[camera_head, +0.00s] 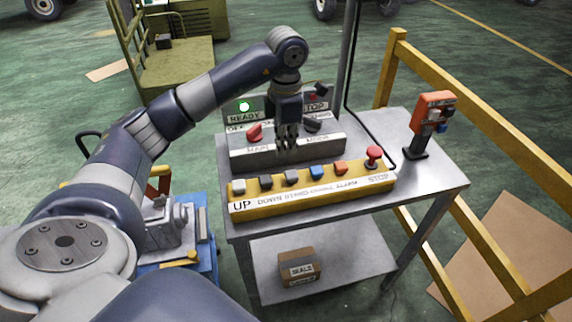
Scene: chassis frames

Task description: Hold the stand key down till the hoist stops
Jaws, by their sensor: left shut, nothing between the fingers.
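The yellow key box (312,190) lies along the front of a grey metal table. Its grey stand key (291,177) is the third from the left, above a small label that seems to read STAND. My left gripper (287,152) points down, shut and empty, in front of the grey switch panel. Its tips appear just behind and above the stand key in the picture; I see no contact with it. The key looks raised like its neighbours. The READY lamp (244,106) glows whitish green. The hoist cannot be made out. My right gripper is out of view.
Nearby keys are DOWN (265,181), a blue key (316,172) and a red STOP button (373,155). Behind is a switch panel (240,151) with a red knob (254,132). An orange pendant (433,112) stands at the right. Yellow rails (478,135) flank the table.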

